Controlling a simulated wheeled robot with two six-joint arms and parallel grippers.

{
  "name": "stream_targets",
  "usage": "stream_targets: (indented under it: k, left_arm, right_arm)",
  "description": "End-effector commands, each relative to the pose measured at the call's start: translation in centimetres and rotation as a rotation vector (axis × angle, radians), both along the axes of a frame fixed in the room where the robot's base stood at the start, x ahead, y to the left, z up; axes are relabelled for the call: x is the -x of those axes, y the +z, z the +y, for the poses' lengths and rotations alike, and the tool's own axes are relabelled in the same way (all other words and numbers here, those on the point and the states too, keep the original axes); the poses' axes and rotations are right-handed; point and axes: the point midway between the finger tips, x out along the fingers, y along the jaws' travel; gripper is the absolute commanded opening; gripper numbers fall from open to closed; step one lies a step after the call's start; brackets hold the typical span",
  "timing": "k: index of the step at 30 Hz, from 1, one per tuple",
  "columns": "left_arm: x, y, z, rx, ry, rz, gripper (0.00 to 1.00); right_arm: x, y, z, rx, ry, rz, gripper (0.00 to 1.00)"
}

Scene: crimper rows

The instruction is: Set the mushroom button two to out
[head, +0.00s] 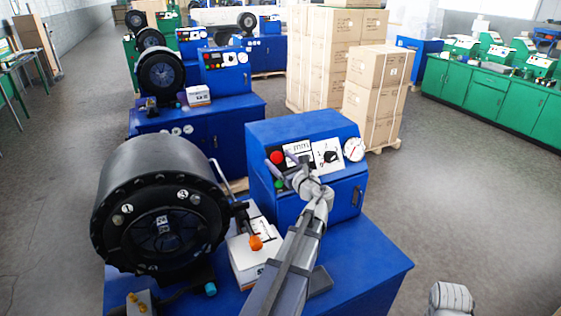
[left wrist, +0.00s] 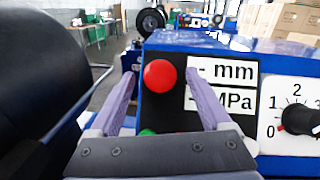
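The red mushroom button (head: 277,157) sits on the black panel of the blue control box (head: 300,128). No number on the button is readable. In the left wrist view the red button (left wrist: 160,75) shows round and large, between the two fingers. My left gripper (head: 286,170) is open in front of the panel, with its fingers apart on either side of the button; it also shows in the left wrist view (left wrist: 161,84). I cannot tell whether the fingers touch the button.
A green button (head: 279,183) lies below the red one, partly hidden in the left wrist view. Displays, a dial and a gauge (head: 354,149) are to the right. The big black crimper head (head: 160,205) stands left. A white box (head: 247,262) lies on the blue bench (head: 372,262).

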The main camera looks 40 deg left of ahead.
Motion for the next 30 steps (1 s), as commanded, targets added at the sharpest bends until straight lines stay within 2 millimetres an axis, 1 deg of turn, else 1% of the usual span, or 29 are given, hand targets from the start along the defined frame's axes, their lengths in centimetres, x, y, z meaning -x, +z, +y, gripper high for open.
stream_targets:
  k: [1, 2, 21, 22, 30]
  left_arm:
    - [0.00, 0.00, -0.01, 0.000, 0.000, 0.000, 0.77]
    - [0.01, 0.00, -0.02, 0.000, 0.000, 0.000, 0.74]
    - [0.01, 0.00, -0.03, 0.000, 0.000, 0.000, 0.02]
    - [0.01, 0.00, -0.03, 0.000, 0.001, 0.000, 0.00]
    - [0.02, -0.01, -0.03, 0.000, 0.000, 0.000, 0.00]
  right_arm:
    - [0.00, 0.00, 0.00, 0.000, 0.000, 0.000, 0.50]
    - [0.00, 0.00, 0.00, 0.000, 0.000, 0.000, 0.50]
    - [0.00, 0.00, 0.00, 0.000, 0.000, 0.000, 0.50]
    - [0.00, 0.00, 0.00, 0.000, 0.000, 0.000, 0.50]
    - [0.00, 0.00, 0.00, 0.000, 0.000, 0.000, 0.50]
